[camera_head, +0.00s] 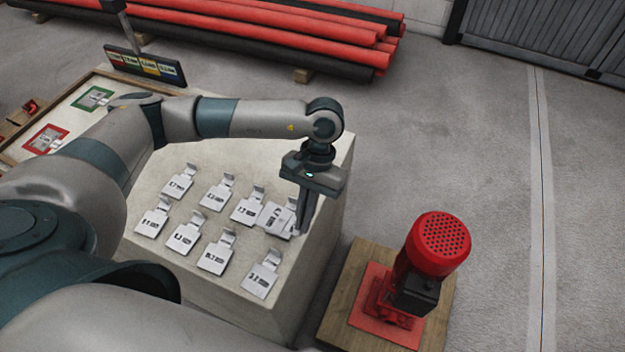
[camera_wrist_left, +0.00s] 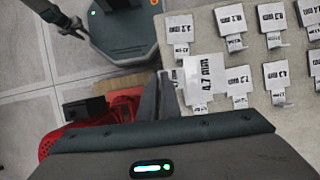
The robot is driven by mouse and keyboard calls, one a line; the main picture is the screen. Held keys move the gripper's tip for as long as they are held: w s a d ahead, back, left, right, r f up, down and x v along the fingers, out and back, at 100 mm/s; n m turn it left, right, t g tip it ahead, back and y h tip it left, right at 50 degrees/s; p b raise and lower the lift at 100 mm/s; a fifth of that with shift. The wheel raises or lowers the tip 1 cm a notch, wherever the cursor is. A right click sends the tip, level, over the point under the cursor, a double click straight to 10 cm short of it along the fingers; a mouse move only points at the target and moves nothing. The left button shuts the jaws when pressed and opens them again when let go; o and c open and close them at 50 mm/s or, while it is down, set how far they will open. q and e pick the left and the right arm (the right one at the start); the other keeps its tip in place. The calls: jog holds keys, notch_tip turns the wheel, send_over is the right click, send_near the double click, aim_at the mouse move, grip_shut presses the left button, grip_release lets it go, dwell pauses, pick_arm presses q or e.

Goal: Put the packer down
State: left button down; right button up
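A silver packer plate marked 4.7 mm (camera_wrist_left: 205,80) is between the fingers of my left gripper (camera_wrist_left: 160,98) in the wrist view. In the head view my left gripper (camera_head: 306,212) points down at the right edge of the pale block (camera_head: 262,155), with the held packer (camera_head: 275,218) just left of its fingers. The packer overlaps the row of tagged plates; I cannot tell whether it touches the block top. My right gripper (camera_wrist_left: 70,26) seems to show small and dark at the upper left of the wrist view; its fingers are unclear.
Several similar marked plates, such as one at the front (camera_head: 262,275), lie in rows on the block. A red motor (camera_head: 438,243) stands on a wooden base (camera_head: 345,300) to the right. Red and black pipes (camera_head: 270,30) lie behind. Open floor is at the right.

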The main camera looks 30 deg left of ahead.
pick_arm(q)
jog(key=shift+w, duration=0.1)
pick_arm(e)
jog(key=shift+s+a, duration=0.1)
jog(key=shift+s, duration=0.05)
